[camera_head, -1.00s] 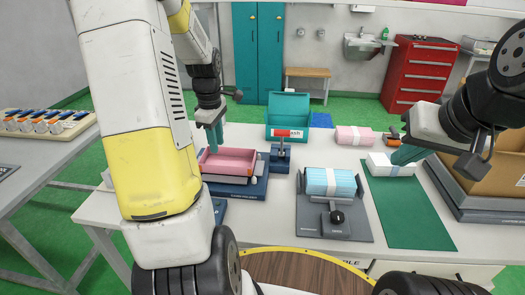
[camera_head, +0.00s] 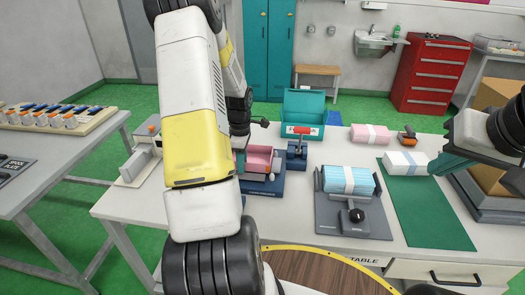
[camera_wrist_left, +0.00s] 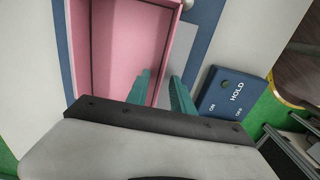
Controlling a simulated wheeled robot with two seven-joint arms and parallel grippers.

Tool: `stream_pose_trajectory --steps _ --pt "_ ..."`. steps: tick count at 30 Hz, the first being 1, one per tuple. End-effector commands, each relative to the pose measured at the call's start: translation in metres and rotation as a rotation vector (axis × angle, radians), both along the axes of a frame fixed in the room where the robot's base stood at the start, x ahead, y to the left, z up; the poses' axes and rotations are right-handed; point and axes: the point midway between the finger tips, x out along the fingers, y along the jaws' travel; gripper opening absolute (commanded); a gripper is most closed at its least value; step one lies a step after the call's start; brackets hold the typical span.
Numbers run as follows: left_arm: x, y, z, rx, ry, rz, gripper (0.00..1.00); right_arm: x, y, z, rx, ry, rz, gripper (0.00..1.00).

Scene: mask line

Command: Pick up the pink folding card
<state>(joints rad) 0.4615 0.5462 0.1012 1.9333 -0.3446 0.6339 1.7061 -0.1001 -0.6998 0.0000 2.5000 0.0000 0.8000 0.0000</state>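No flat pink card is plain to see. The pink piece in view is a shallow, open-topped pink tray (camera_head: 259,157) on a blue base, partly hidden behind my left arm in the head view. The left wrist view shows its inside and walls (camera_wrist_left: 115,45). My left gripper (camera_wrist_left: 160,76) has its two teal fingers apart at the tray's right wall. One finger overlaps the pink inside, the other is beyond the wall, with a gap between them. In the head view the left fingers are mostly hidden. My right gripper (camera_head: 430,166) is beside a white banded stack (camera_head: 404,160).
A blue banded stack (camera_head: 349,179) sits in a grey fixture. A green mat (camera_head: 428,212) lies at right. A blue HOLD panel (camera_wrist_left: 230,95) is close to the left fingers.

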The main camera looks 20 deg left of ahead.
Motion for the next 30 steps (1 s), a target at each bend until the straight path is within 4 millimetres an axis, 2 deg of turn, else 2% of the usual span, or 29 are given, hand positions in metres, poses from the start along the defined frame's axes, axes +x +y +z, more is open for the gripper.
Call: stream_pose_trajectory --steps 6,10,11,30 --pt "0.0002 0.0 -0.0004 0.0 -0.001 0.0 0.28 0.0 0.0 0.0 0.0 0.0 0.0 0.0" --pt "0.0002 0.0 -0.0003 0.0 -0.001 0.0 0.03 0.0 0.0 0.0 0.0 0.0 0.0 0.0" --pt "0.0001 0.0 -0.0003 0.0 -0.001 0.0 0.0 -0.0001 0.0 0.0001 0.0 0.0 0.0 0.0" --pt "0.0002 0.0 -0.0001 0.0 -0.001 0.0 0.0 -0.0001 0.0 0.0001 0.0 0.0 0.0 0.0"
